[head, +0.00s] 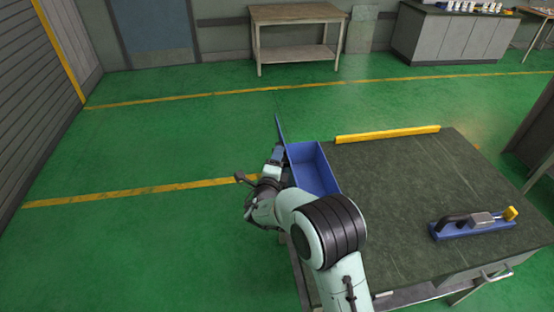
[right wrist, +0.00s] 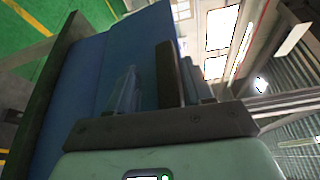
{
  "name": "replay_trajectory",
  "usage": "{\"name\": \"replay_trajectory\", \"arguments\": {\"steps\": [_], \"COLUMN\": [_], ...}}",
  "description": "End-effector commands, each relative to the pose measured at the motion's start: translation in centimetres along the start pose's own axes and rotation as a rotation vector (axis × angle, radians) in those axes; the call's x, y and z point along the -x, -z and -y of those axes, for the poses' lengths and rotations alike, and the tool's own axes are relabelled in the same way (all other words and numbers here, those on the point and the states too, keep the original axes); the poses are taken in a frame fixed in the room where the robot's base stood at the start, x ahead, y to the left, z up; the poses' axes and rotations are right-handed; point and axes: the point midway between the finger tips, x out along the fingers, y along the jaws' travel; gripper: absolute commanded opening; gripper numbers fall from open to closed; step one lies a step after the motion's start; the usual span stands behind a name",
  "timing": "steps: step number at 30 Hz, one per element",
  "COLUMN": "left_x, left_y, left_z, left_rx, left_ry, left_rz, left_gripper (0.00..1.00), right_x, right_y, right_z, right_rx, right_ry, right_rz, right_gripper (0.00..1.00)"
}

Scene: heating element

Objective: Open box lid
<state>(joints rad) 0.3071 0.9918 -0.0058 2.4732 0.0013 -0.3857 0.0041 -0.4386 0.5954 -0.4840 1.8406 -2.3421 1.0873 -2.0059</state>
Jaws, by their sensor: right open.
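The blue box (head: 315,168) sits at the left edge of the dark-topped workbench, its top open and its inside showing. Its blue lid (head: 280,128) shows as a thin panel, nearly edge-on, raised at the box's far left side. My right gripper (head: 277,156) is open at the box's left side, close to the lid. In the right wrist view the fingers of my right gripper (right wrist: 147,85) stand against a large blue surface (right wrist: 85,75); I cannot tell whether they touch it. My own arm covers the near part of the box. My left gripper is not in view.
A yellow bar (head: 388,134) lies along the workbench's (head: 400,190) far edge. The middle of the bench top is clear. Open green floor (head: 140,150) lies to the left.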

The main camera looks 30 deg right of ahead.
Motion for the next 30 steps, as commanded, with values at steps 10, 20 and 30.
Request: {"name": "replay_trajectory", "arguments": {"steps": [10,20,30], "left_x": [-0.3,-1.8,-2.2], "left_y": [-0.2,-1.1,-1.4], "left_z": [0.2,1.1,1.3], "left_rx": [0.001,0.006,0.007], "left_ry": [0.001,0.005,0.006], "left_rz": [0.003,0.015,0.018], "left_gripper": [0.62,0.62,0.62], "right_x": [0.9,8.0,12.9], "right_y": [-0.1,-0.1,0.0], "right_z": [0.3,0.0,0.1], "right_rx": [-0.003,-0.003,-0.002], "right_ry": [0.006,0.003,0.002], "right_rz": [0.001,0.004,0.001], "right_gripper": [0.51,0.51,0.51]}}
